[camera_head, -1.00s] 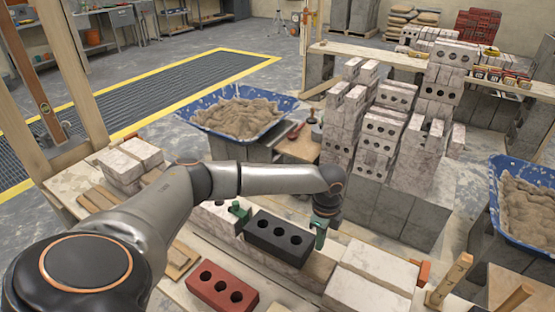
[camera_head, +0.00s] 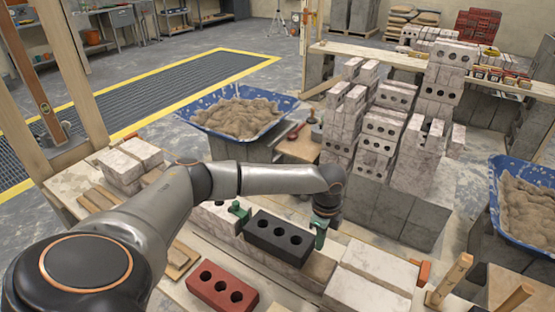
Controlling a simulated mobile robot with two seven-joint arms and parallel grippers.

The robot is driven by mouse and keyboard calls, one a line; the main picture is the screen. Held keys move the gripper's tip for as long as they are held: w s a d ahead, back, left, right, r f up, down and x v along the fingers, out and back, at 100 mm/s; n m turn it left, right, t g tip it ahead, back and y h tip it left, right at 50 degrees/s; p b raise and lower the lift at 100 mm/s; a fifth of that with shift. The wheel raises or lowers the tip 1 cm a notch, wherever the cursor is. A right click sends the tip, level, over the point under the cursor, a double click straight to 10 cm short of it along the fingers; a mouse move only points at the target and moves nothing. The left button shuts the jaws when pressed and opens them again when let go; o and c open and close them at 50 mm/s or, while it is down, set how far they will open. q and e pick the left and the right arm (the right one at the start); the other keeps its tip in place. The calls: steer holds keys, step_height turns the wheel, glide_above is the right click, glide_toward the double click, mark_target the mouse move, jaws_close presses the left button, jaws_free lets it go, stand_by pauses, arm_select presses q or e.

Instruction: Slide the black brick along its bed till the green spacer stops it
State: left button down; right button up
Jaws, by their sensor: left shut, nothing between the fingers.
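The black brick (camera_head: 278,240), with three round holes in its top, lies on its bed on the low wall in the camera_head view. The green spacer (camera_head: 239,212) stands on the wall to the left of the brick, with a small gap between them. My left gripper (camera_head: 320,238) has green fingers, points down and is shut with nothing in it. It is at the brick's right end; I cannot tell whether it touches the brick. My right gripper is not in view.
A red brick (camera_head: 222,288) with three holes lies in front of the wall. Pale blocks (camera_head: 372,272) sit at the wall's right. Blue mortar tubs stand behind (camera_head: 237,112) and at the right (camera_head: 525,205). Stacked perforated blocks (camera_head: 383,135) rise behind my gripper.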

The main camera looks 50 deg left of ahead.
mark_target(304, 244)
arm_select(q)
steer(key=shift+f, duration=0.2)
steer(key=shift+f+b, duration=1.75)
steer(key=shift+f, duration=1.75)
steer(key=shift+r, duration=0.1)
steer(key=shift+r+p, duration=0.35)
steer(key=shift+p, duration=0.45)
steer(key=shift+s+a+p, duration=0.2)
steer(key=shift+a, duration=0.55)
steer(key=shift+s+a+p, duration=0.15)
steer(key=shift+a+p, duration=0.05)
steer(key=shift+a, duration=0.55)
steer(key=shift+s+a+p, duration=0.2)
steer(key=shift+a, duration=0.55)
